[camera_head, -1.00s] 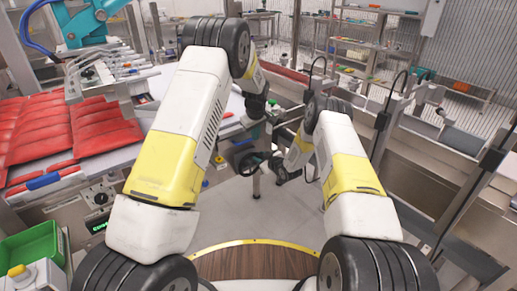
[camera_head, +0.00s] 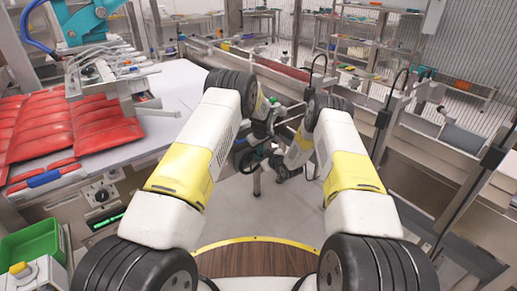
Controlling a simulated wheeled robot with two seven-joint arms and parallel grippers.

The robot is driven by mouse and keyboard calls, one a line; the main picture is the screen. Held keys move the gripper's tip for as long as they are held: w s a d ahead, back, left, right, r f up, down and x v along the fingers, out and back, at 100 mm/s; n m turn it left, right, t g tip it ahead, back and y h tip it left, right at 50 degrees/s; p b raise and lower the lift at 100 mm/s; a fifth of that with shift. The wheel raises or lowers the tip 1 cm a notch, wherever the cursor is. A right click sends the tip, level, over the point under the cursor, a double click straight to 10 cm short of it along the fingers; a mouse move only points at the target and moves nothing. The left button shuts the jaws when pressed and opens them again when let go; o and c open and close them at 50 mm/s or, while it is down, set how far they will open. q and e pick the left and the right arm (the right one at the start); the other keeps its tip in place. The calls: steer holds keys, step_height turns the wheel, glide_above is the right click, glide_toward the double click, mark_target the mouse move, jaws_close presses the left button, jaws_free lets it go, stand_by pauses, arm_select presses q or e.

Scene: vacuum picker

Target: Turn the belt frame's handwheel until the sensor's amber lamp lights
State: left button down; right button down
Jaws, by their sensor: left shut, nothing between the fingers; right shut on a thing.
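The belt frame's handwheel is a dark ring (camera_head: 251,160) low in the middle of the view, beyond my two forearms. My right gripper (camera_head: 277,168) is at the right side of the handwheel and shut on it; its fingers are small and dark here. My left gripper (camera_head: 263,128) is shut and empty, above the handwheel and close to the frame; my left forearm partly hides it. I cannot make out the sensor or a lit amber lamp.
A white table (camera_head: 185,92) with red pouches (camera_head: 105,130) stands at the left, with a green bin (camera_head: 30,243) nearer. A conveyor rail (camera_head: 440,150) runs along the right. Grey floor (camera_head: 235,205) is clear between.

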steer(key=shift+a+r, duration=0.25)
steer(key=shift+a, duration=0.25)
arm_select(q)
steer(key=shift+w+d+f, duration=0.25)
steer(key=shift+d+f, duration=0.15)
steer(key=shift+f, duration=0.1)
arm_select(e)
steer(key=c, duration=1.3)
jaws_free()
steer(key=shift+d+f, duration=0.1)
steer(key=shift+d, duration=0.2)
arm_select(q)
steer(key=shift+r, duration=0.1)
